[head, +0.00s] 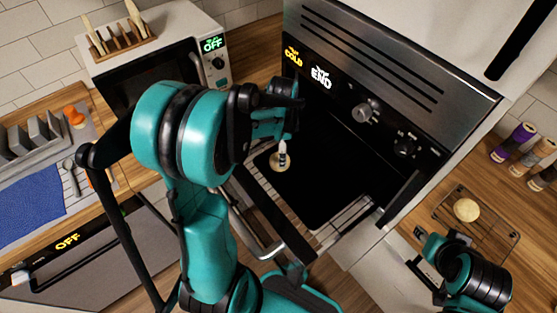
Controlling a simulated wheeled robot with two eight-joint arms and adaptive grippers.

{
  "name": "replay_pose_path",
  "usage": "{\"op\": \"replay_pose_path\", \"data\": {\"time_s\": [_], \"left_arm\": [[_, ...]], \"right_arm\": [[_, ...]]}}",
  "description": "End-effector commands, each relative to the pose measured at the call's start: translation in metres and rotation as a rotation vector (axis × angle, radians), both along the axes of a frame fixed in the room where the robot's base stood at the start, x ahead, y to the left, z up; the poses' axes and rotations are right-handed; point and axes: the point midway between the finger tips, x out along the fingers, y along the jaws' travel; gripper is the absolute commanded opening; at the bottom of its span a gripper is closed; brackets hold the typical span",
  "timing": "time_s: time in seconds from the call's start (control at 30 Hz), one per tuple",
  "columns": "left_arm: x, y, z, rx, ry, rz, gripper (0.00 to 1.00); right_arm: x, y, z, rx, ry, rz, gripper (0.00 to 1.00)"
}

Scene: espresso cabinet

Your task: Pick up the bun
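A pale round bun (466,209) lies on a dark wire rack (487,233) on the right counter. My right gripper (432,247) is just below and left of the bun in the head view, apart from it; its finger opening is not clear. My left gripper (278,112) is in front of the oven, above its dark interior. I cannot tell whether its fingers are open. A small round beige piece (280,162) with a white and dark striped upright item sits below the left gripper, on the dark surface in the oven area.
The oven (375,75) displays COLD and END; its front is open. A microwave (150,60) reading OFF bears a wooden rack. A dishwasher with a blue mat (30,208) stands left. Several spice jars (512,142) stand behind the rack.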

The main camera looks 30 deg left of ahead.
Motion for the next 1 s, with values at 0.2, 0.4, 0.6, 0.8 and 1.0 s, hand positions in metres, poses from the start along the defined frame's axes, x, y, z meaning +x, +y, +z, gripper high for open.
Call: {"op": "replay_pose_path", "data": {"time_s": [0.2, 0.4, 0.6, 0.8, 1.0], "left_arm": [[-0.002, 0.005, -0.036, 0.000, 0.000, -0.001, 0.83], [-0.002, 0.005, -0.046, 0.000, 0.000, 0.000, 0.83], [-0.002, 0.005, -0.045, 0.000, 0.000, 0.000, 0.73], [-0.002, 0.005, -0.045, 0.000, 0.000, 0.000, 0.30], [-0.002, 0.005, -0.045, 0.000, 0.000, 0.000, 0.30]], "right_arm": [[0.000, 0.000, -0.016, 0.000, 0.000, 0.000, 0.40], [0.000, 0.000, -0.018, 0.000, 0.000, 0.000, 0.40], [0.000, 0.000, -0.017, 0.000, 0.000, 0.000, 0.40], [0.000, 0.000, -0.017, 0.000, 0.000, 0.000, 0.40], [0.000, 0.000, -0.017, 0.000, 0.000, 0.000, 0.40]]}}
